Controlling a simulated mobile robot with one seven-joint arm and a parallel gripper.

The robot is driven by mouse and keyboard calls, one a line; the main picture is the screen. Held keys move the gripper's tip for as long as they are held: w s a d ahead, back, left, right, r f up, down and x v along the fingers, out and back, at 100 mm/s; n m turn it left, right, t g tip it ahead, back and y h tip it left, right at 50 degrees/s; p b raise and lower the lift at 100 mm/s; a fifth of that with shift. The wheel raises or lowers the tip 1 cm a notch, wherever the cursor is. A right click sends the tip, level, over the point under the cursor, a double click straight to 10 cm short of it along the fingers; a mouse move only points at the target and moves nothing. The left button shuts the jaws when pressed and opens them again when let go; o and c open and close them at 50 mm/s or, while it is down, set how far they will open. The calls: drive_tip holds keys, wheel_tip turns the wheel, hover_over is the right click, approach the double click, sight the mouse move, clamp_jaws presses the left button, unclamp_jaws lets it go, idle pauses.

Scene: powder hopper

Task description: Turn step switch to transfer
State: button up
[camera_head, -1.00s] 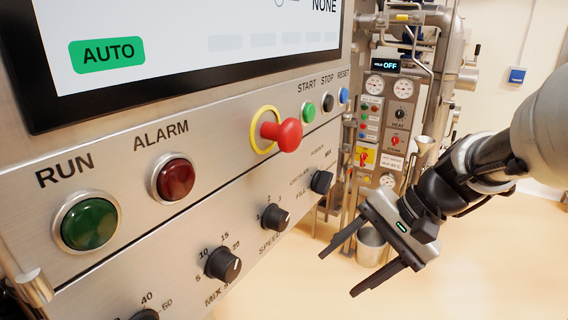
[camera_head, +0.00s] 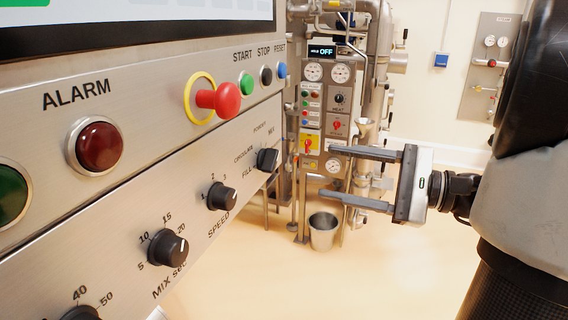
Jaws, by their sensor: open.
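The step switch (camera_head: 267,159) is a black knob at the right end of the lower row on the steel control panel (camera_head: 130,215). Small labels ring it; I make out fill, circulate, powder and what looks like mix. A transfer label cannot be read, and the knob's exact pointing is unclear. My gripper (camera_head: 330,173) is open and empty, right of the knob in the picture. Its two fingers point left towards the panel, one above the other, with a visible gap between fingertips and knob.
A red emergency stop (camera_head: 222,99) with a yellow ring juts out above the row. Start, stop and reset buttons sit beside it. The speed knob (camera_head: 222,197) is left of the step switch. A piped machine and a metal bucket (camera_head: 323,231) stand behind. The floor is clear.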

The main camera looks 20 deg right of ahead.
sight(276, 162)
drive_tip(key=x, duration=1.1)
drive_tip(key=shift+d, duration=0.1)
drive_tip(key=c, duration=1.1)
drive_tip(key=shift+o, duration=0.2)
